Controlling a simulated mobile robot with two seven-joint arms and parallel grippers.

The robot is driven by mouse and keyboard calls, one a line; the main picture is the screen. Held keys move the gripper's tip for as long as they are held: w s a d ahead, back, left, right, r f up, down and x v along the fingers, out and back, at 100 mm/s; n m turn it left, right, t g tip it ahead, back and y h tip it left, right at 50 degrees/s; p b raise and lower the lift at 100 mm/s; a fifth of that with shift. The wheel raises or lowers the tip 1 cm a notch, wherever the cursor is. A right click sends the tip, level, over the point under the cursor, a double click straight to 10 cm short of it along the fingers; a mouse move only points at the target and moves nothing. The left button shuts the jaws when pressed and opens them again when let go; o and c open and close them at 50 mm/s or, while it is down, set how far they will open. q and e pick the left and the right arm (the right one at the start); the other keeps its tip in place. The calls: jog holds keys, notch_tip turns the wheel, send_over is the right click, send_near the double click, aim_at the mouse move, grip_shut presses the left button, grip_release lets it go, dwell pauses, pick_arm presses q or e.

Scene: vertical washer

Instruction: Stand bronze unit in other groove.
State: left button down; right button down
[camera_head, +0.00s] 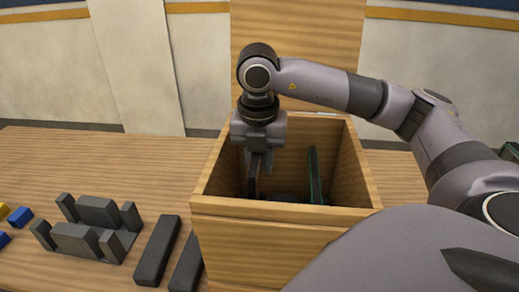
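My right gripper (256,165) comes in from the right and points down into an open wooden box (290,212). Its fingers are partly below the rim. A dark upright shape shows at the fingers, and I cannot tell whether it is a held thing or the fingers themselves. I cannot pick out a bronze colour anywhere. A dark green upright piece (314,175) stands in the box, right of my gripper and apart from it. Dark low shapes show at the box bottom, mostly hidden by the front wall, so no groove can be made out clearly. My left gripper is not in view.
A dark grey slotted fixture (88,240) sits on the wooden table (120,168) left of the box. Dark bars (157,250) lie between it and the box. Small blue (20,217) and yellow blocks are at the left edge. The table behind the fixture is clear.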

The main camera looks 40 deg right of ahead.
jog(key=shift+f+b, duration=1.75)
jog(key=shift+f, duration=1.25)
jog(key=c, duration=0.8)
grip_release()
jog(key=shift+s+f, duration=0.1)
jog(key=shift+f, duration=0.05)
jog(key=r, duration=0.7)
jog(key=shift+s+a+r, duration=0.15)
jog(key=shift+s+a, duration=0.05)
jog(key=shift+a, duration=0.15)
